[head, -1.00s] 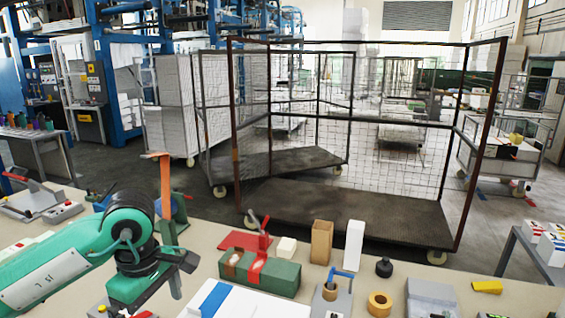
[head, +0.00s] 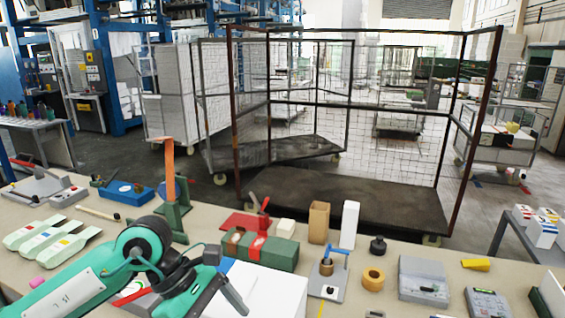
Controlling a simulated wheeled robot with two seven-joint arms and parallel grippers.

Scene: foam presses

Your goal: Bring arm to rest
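My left arm comes in from the lower left, green with black joints. Its gripper (head: 232,296) is at the lower edge over the table, near a white block with a blue strip (head: 265,287). The fingers are small and partly cut off, so I cannot tell whether they are open or shut. Nothing is clearly seen in them. My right gripper and arm are not in view.
Wire cage trolleys (head: 345,205) stand behind the table.

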